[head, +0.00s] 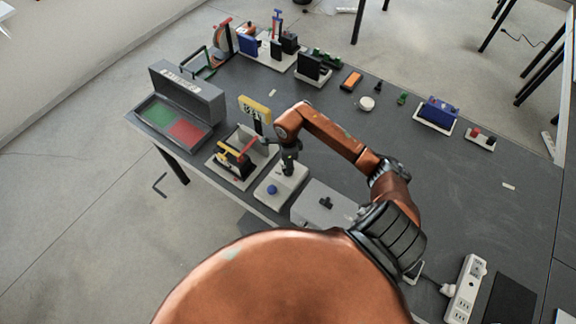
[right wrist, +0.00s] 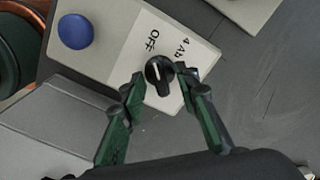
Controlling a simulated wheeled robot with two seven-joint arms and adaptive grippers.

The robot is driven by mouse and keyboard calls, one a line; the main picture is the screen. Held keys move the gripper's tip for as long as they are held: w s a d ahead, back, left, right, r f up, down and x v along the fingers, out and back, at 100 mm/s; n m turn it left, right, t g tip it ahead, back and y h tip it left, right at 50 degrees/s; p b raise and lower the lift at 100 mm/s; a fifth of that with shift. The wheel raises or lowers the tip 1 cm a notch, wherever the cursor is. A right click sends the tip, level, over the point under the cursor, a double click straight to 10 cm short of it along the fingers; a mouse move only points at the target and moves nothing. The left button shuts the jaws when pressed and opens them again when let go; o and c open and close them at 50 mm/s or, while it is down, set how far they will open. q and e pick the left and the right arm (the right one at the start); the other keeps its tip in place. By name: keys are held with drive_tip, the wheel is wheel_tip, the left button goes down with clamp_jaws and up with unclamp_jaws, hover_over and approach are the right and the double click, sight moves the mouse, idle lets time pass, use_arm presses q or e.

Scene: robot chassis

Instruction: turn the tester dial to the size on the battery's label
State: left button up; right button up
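The tester (head: 292,190) is a pale box with a blue button (head: 272,189); the button also shows in the right wrist view (right wrist: 75,31). More print, partly hidden and hard to read, lies to the right of "OFF". My right gripper (head: 289,168) points down over the tester. In the right wrist view its green-black fingers (right wrist: 160,78) stand open on either side of the dial, with small gaps visible. I cannot identify the battery or read its label. My left gripper is not in view.
A tray (head: 214,166) with a black and orange item stands left of the tester, with a yellow sign (head: 255,108) behind. A grey box (head: 340,213) with a black knob is close on the right. A red-green bin (head: 185,128) stands far left. Open tabletop lies right.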

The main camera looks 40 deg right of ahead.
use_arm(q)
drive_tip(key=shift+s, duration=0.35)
use_arm(e)
clamp_jaws()
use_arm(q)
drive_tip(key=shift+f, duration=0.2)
use_arm(e)
drive_tip(key=shift+m, duration=0.3)
drive_tip(key=shift+d+m+b, duration=0.1)
drive_tip(key=shift+m+b, duration=0.5)
drive_tip(key=shift+m, duration=1.1)
drive_tip(key=m, duration=0.6)
drive_tip(key=shift+b, duration=0.35)
drive_tip(key=m, duration=0.4)
drive_tip(key=shift+r, duration=0.1)
drive_tip(key=m, duration=0.3)
drive_tip(key=shift+m+p, duration=0.3)
use_arm(q)
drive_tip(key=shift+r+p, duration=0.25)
drive_tip(key=shift+p, duration=0.5)
use_arm(e)
drive_tip(key=m, duration=0.6)
drive_tip(key=shift+w, duration=0.1)
drive_tip(key=shift+m, duration=0.3)
